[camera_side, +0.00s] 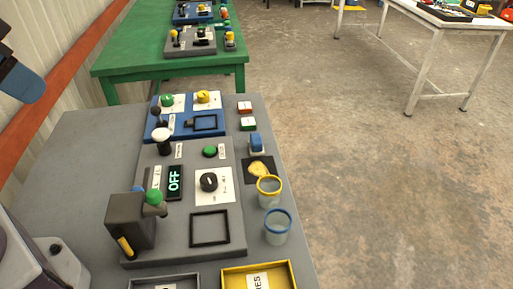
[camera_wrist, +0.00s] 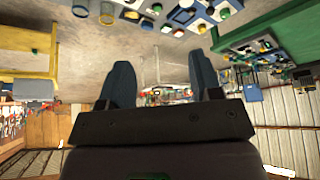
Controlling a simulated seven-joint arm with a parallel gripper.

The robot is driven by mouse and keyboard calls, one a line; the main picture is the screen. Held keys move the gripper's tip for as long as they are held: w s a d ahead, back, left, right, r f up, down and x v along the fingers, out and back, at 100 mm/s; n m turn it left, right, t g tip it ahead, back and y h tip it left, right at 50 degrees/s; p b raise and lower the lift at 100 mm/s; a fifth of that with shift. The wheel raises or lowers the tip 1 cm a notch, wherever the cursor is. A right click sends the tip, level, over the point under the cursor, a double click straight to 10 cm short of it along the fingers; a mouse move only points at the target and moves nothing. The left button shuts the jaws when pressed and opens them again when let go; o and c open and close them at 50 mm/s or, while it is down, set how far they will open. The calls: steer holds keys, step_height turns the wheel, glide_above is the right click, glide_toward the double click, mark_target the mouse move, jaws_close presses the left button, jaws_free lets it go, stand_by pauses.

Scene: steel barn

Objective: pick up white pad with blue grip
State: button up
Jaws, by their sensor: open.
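A small block with a blue grip (camera_side: 256,140) on a pale base, which looks like the white pad with blue grip, stands on the grey table's right side in the side view. It sits just behind a dark square with a yellow patch. My gripper (camera_wrist: 160,80) shows in the wrist view with two dark blue fingers spread wide and nothing between them. A blue-grey part at the left edge of the side view seems to be mine and is far from the pad.
The dark square with yellow patch (camera_side: 258,168), a yellow-rimmed cup (camera_side: 269,192) and a blue-rimmed cup (camera_side: 278,227) line the right edge. Red and green blocks (camera_side: 247,115) stand behind. A grey panel (camera_side: 230,240) and blue panel (camera_side: 160,133) fill the middle. A yellow tray (camera_side: 228,281) is in front.

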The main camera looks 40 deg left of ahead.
stand_by(0.3)
steer(key=o, duration=0.5)
